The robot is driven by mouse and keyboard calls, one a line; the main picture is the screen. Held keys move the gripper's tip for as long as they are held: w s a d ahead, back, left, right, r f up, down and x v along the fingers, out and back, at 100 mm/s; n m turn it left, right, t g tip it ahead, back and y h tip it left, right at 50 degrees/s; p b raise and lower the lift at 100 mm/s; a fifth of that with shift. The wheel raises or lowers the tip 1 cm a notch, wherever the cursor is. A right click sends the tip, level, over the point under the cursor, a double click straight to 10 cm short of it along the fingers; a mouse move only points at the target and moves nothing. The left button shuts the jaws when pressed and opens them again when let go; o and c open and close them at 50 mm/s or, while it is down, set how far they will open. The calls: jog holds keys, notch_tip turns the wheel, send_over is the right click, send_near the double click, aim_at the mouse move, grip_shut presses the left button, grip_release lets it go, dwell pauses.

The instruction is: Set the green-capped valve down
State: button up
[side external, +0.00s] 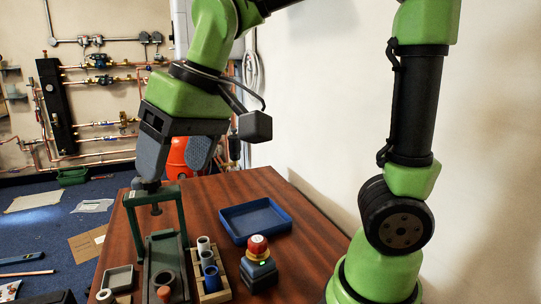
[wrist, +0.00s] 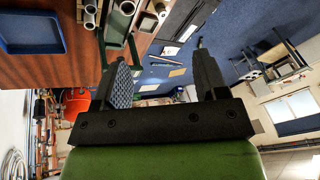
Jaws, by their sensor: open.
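I cannot make out a green-capped valve in either view. My gripper (side external: 176,170) is above the left part of the wooden table, with its fingers spread apart and nothing visible between them. In the wrist view my gripper (wrist: 162,62) also shows two separated fingers with an empty gap. A green frame (side external: 181,215) with a dark spindle stands just below the fingers. A dark piece at the frame's top lies close to the left finger; I cannot tell if they touch.
A wooden rack (side external: 213,293) with several pipe pieces stands right of the frame. A red-topped button box (side external: 259,272) is beside it. An empty blue tray (side external: 256,221) lies behind. A small grey tray (side external: 119,278) is at front left. The table's back right is clear.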

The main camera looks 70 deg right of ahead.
jog(key=s+d+m+t, duration=0.2)
jog(key=s+d+t, duration=0.1)
jog(key=s, duration=0.8)
jog(key=shift+d, duration=0.8)
